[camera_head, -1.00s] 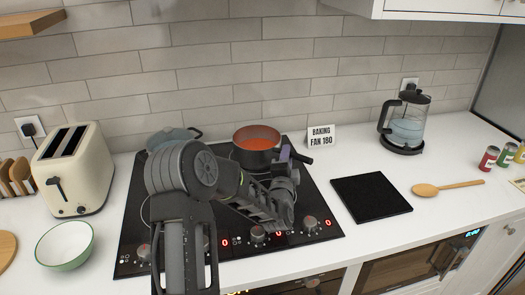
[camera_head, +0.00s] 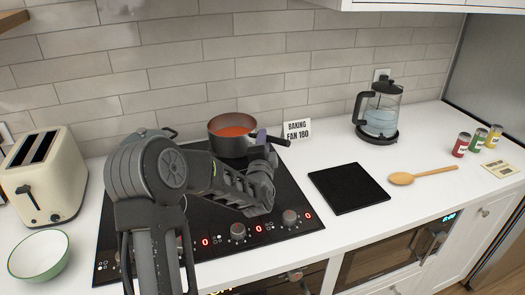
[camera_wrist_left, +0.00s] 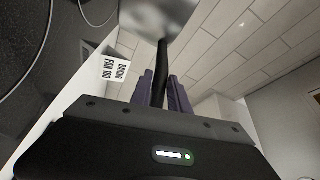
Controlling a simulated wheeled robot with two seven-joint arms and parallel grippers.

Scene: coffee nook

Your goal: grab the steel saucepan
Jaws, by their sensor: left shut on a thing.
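The steel saucepan (camera_head: 232,146) has red-orange contents and a dark handle (camera_head: 278,141) pointing right. It is at the back of the black hob; whether its base touches the hob is hard to tell. My left gripper (camera_head: 263,138), with purple fingers, is shut on the handle. In the left wrist view the black handle (camera_wrist_left: 162,62) runs between the purple fingers (camera_wrist_left: 163,92), and the blurred steel pan body (camera_wrist_left: 158,14) is at the top. My right gripper is not in view.
A grey-blue pot (camera_head: 165,133) is partly hidden behind my left arm. A "Baking fan 180" sign (camera_head: 297,130) stands close right of the handle. A black mat (camera_head: 347,188), wooden spoon (camera_head: 422,175) and glass kettle (camera_head: 378,115) are further right. A toaster (camera_head: 45,180) and bowl (camera_head: 40,257) are left.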

